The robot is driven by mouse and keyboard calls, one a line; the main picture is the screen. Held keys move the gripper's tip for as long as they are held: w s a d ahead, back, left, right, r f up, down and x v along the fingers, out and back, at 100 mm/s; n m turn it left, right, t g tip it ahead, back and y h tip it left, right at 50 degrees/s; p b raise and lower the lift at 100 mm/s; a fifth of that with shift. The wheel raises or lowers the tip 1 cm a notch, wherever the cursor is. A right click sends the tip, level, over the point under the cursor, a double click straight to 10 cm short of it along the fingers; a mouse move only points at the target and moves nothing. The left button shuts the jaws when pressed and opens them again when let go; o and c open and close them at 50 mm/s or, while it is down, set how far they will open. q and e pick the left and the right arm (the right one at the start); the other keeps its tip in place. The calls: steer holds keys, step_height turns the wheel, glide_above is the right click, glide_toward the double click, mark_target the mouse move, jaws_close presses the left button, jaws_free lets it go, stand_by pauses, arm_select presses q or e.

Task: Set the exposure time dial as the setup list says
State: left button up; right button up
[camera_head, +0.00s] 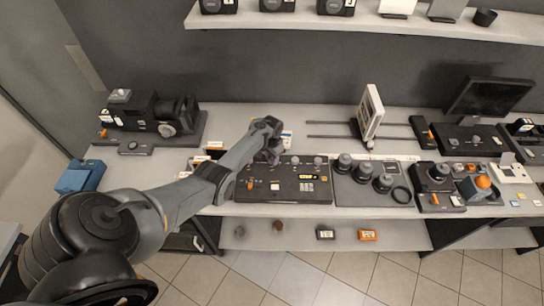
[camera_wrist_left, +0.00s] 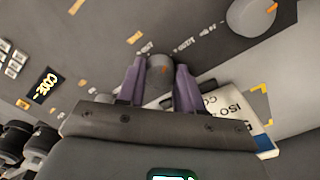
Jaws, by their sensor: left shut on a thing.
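A dark control panel (camera_head: 262,196) lies on the bench, with several small dials along its far edge and a lit yellow display (camera_head: 308,177). My left gripper (camera_head: 272,157) reaches down over the panel's far-left part. In the left wrist view, the two purple fingers of my left gripper (camera_wrist_left: 160,85) are shut on a small grey dial (camera_wrist_left: 160,64). The printed labels around this dial are too blurred to read, so its setting cannot be told. A white card (camera_wrist_left: 240,125) with "ISO" on it lies beside the gripper, partly hidden. My right gripper is not in view.
A larger grey knob (camera_wrist_left: 252,16) with an orange mark is near the top right of the wrist view. A panel with several black cylinders (camera_head: 362,172) stands right of the control panel. A camera-like device (camera_head: 150,118) stands at the left; a shelf (camera_head: 300,20) runs above.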

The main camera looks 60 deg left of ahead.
arm_select(q)
steer(key=shift+m, duration=2.2)
steer(key=o, duration=1)
steer(key=shift+o, duration=0.2)
steer(key=shift+r+p, duration=0.3)
step_height(320, 180, up, 10)
steer(key=p, duration=0.3)
